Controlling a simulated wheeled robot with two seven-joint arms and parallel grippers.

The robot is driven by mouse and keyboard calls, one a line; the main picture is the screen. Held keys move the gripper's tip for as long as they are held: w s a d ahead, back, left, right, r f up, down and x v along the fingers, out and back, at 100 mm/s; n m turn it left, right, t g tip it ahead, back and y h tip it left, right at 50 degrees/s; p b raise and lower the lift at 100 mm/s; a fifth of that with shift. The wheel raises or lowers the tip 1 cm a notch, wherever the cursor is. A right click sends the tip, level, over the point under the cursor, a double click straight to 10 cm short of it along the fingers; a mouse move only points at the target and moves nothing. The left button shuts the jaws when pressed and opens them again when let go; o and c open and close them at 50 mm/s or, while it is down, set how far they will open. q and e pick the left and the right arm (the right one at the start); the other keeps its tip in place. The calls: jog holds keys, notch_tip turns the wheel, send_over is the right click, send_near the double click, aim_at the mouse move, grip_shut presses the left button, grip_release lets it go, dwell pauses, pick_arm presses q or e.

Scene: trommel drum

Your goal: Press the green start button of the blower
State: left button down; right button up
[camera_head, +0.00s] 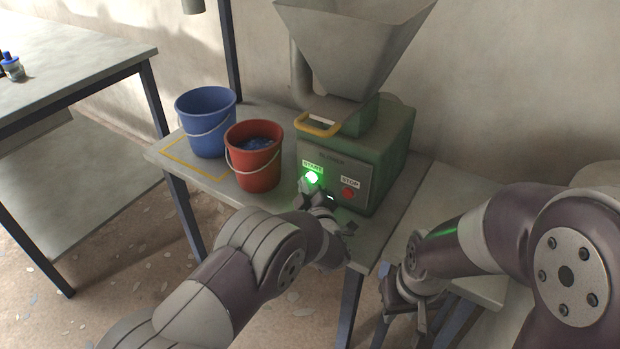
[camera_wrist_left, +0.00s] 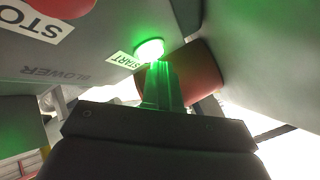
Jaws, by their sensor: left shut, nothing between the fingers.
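The green start button (camera_head: 311,177) glows brightly on the front panel of the green blower (camera_head: 384,140), under a START label. My left gripper (camera_head: 308,190) is shut and empty, with its fingertips at the button in the head view. In the left wrist view the lit button (camera_wrist_left: 149,49) is right at the tips of the shut fingers (camera_wrist_left: 160,82); I cannot tell whether they touch. The red stop button (camera_head: 347,194) is to the right on the same panel. My right gripper (camera_head: 405,305) hangs low at the right; its jaw state is unclear.
A red bucket (camera_head: 254,167) with dark blue contents stands just left of the blower, and a blue bucket (camera_head: 206,130) stands behind it. A grey hopper (camera_head: 355,50) is above the blower. The table (camera_head: 215,180) has a yellow outlined area. Another table (camera_head: 80,60) is at the left.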

pick_arm(q)
jog(key=shift+s+a, duration=0.4)
jog(key=shift+s, duration=0.15)
jog(key=shift+s+a+r+p, duration=0.1)
jog(key=shift+s+a+p, duration=0.45)
jog(key=shift+s, duration=0.2)
jog(key=shift+s+a+p, duration=0.4)
jog(key=shift+s+a, duration=0.1)
jog(key=shift+s, duration=0.2)
jog(key=shift+s+a, duration=0.45)
jog(key=shift+s, duration=0.1)
